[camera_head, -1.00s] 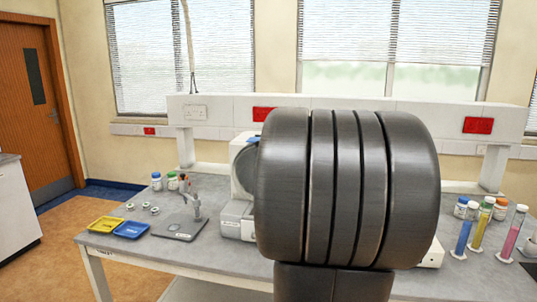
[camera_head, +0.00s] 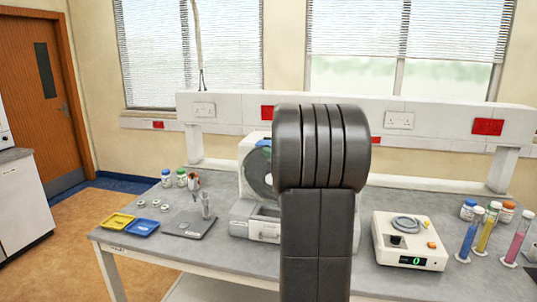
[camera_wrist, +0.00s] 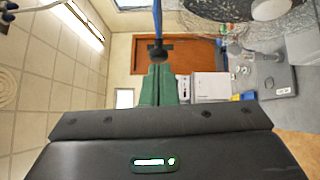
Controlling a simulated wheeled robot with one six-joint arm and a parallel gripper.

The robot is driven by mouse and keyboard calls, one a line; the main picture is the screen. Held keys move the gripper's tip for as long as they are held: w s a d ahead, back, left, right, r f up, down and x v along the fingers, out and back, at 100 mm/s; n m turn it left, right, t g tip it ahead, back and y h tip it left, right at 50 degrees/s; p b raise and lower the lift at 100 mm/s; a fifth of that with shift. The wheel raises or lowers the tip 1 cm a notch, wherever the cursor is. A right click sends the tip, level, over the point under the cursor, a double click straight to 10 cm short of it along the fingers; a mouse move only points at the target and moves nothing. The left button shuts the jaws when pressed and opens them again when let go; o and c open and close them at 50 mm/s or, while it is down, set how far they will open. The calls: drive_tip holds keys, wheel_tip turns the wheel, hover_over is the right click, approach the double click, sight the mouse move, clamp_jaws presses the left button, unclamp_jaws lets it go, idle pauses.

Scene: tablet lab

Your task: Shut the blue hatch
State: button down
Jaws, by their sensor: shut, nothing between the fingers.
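The white machine (camera_head: 246,221) stands on the bench with a dark round opening in its front. A small piece of blue (camera_head: 264,143), likely the hatch, shows at its top; the rest is hidden behind my arm. In the wrist view, which is turned sideways, a narrow blue strip (camera_wrist: 157,18) ends in a dark knob (camera_wrist: 157,52). It looks like the hatch seen edge-on, standing out from the machine. My gripper (camera_wrist: 157,72) has green fingers shut together, with the knob just beyond their tips. I cannot tell whether they touch. The head view hides my gripper.
A balance (camera_head: 409,240) stands right of my arm, with bottles and tubes (camera_head: 487,230) farther right. A stand with a grey base (camera_head: 188,224), yellow tray (camera_head: 117,221) and blue tray (camera_head: 142,228) are on the left. A white shelf rail (camera_head: 230,106) runs behind.

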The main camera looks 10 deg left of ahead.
sight(269, 145)
drive_tip(key=shift+w, duration=0.1)
drive_tip(key=w+b, duration=0.1)
drive_tip(key=w, duration=0.4)
drive_tip(key=shift+w+d+f, duration=0.1)
drive_tip(key=shift+w+d, duration=0.05)
drive_tip(key=shift+w, duration=0.2)
drive_tip(key=shift+r, duration=0.3)
drive_tip(key=shift+b, duration=0.3)
